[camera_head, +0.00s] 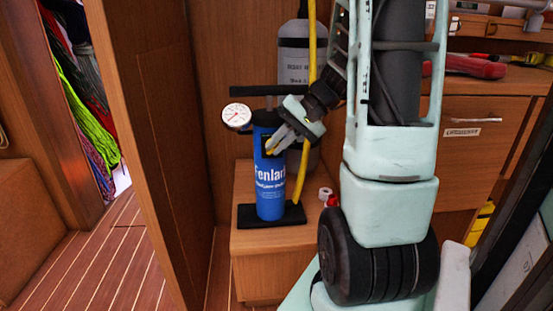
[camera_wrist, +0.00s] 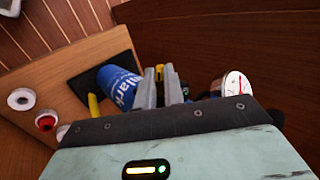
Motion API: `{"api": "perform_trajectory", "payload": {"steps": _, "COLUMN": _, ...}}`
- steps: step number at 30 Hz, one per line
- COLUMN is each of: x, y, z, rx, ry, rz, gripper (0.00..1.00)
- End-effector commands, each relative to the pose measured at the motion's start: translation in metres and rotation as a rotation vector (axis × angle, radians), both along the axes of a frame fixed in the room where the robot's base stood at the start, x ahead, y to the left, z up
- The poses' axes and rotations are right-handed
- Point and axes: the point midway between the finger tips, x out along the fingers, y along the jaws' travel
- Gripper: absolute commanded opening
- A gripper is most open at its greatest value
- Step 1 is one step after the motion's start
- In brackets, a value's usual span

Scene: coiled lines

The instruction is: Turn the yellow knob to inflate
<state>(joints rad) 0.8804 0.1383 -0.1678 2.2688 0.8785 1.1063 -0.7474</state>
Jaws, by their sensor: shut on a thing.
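The blue pump (camera_head: 270,186) stands upright on its black foot plate (camera_head: 252,217) on a wooden box. Its white dial gauge (camera_head: 237,115) shows at its upper left, and also in the wrist view (camera_wrist: 237,86). The yellow knob (camera_wrist: 160,71) shows between my fingertips in the wrist view; the fingers cover most of it. My gripper (camera_head: 273,146) reaches in from the right at the upper part of the pump, and it is shut on the knob. In the wrist view my gripper (camera_wrist: 161,84) has its two grey fingers on either side of the yellow.
A yellow hose (camera_head: 302,170) runs upright close right of the pump. A grey bottle (camera_head: 294,60) stands behind it. A white roll (camera_head: 325,193) lies on the wooden box (camera_head: 262,243). Coiled lines (camera_head: 85,120) hang at far left. The floor (camera_head: 90,265) at left is clear.

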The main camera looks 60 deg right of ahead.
Motion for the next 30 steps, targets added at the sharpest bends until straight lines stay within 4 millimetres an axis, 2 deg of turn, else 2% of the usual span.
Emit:
{"api": "perform_trajectory", "payload": {"steps": 1, "x": -0.0008, "y": -0.0029, "z": -0.0082, "rx": 0.027, "ry": -0.035, "rz": -0.006, "gripper": 0.0}}
{"api": "perform_trajectory", "payload": {"steps": 18, "x": -0.0045, "y": -0.0051, "z": -0.0146, "rx": 0.368, "ry": -0.429, "rz": -0.003, "gripper": 0.0}}
{"api": "perform_trajectory", "payload": {"steps": 30, "x": -0.0046, "y": -0.0047, "z": -0.0154, "rx": 0.51, "ry": -0.597, "rz": 0.0, "gripper": 0.0}}
